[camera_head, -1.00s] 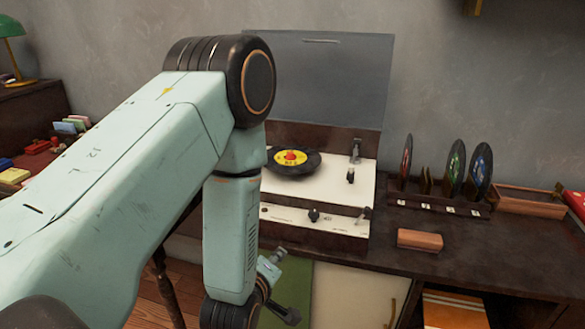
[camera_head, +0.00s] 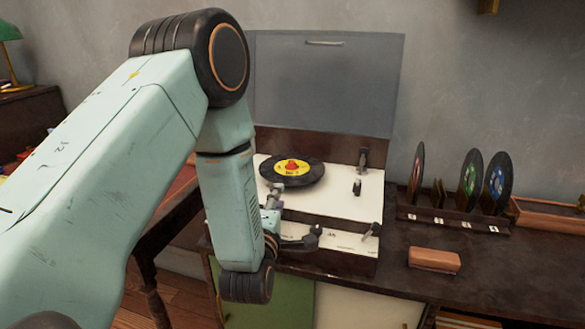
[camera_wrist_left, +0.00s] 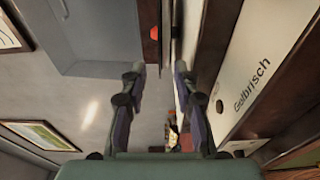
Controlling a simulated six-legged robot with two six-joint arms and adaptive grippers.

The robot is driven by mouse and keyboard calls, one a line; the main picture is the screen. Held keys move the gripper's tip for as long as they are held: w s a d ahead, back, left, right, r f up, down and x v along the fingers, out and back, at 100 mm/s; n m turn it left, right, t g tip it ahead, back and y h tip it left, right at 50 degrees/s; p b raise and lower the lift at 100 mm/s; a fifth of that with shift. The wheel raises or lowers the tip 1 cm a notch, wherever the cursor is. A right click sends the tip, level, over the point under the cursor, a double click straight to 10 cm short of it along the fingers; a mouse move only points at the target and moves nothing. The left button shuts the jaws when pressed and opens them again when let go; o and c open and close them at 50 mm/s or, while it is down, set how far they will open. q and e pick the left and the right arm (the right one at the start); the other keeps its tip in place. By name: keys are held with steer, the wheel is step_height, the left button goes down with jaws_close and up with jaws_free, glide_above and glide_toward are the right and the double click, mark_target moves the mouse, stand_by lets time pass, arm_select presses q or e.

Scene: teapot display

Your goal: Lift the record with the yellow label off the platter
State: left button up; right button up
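The record with the yellow label (camera_head: 311,175) lies flat on the turntable (camera_head: 350,205), a red piece (camera_head: 292,166) at its centre. The platter beneath it is hidden. My left gripper (camera_head: 296,211) is open and empty at the turntable's front left, just short of the record, one finger above the other. In the left wrist view its two fingers (camera_wrist_left: 159,70) stand apart. Beyond them the record shows edge-on as a thin strip (camera_wrist_left: 166,22), with the red piece (camera_wrist_left: 154,33) beside it. My right gripper is not in view.
The tonearm (camera_head: 360,172) stands right of the record, and the raised lid (camera_head: 325,85) behind it. A rack (camera_head: 455,221) with several upright records and a brown block (camera_head: 434,260) are to the right on the dark cabinet top (camera_head: 500,265).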

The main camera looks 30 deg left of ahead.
arm_select(q)
steer(key=x, duration=0.4)
steer(key=shift+s+a, duration=0.15)
steer(key=shift+a, duration=0.15)
steer(key=shift+w+r+b, duration=0.15)
steer(key=shift+w+b, duration=0.15)
steer(key=shift+w, duration=0.05)
steer(key=shift+a, duration=0.1)
jaws_close()
